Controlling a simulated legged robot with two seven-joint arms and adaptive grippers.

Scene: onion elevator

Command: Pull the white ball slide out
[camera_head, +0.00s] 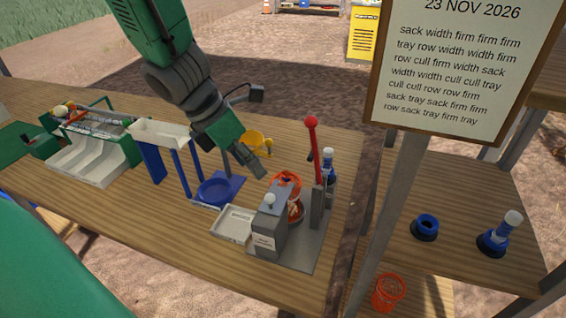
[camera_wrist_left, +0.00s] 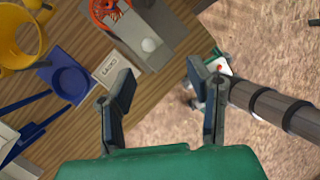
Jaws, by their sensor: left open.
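A white ball (camera_head: 269,200) sits on top of a grey box (camera_head: 268,232) with a label on its front, on a grey base plate on the wooden table. In the left wrist view the white ball (camera_wrist_left: 149,45) lies beyond and between the fingertips, on the grey box's top. My left gripper (camera_head: 250,168) is above and behind the box in the head view, apart from it. It also shows in the left wrist view (camera_wrist_left: 160,82), its two fingers spread with nothing between them. My right gripper is in neither view.
A red-knobbed lever (camera_head: 312,122) stands just right of the box, with an orange basket (camera_head: 286,182) behind. A pale labelled tray (camera_head: 232,224) is at the left, near a blue dish (camera_head: 215,192) and blue posts. A sign board (camera_head: 455,70) rises at the right.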

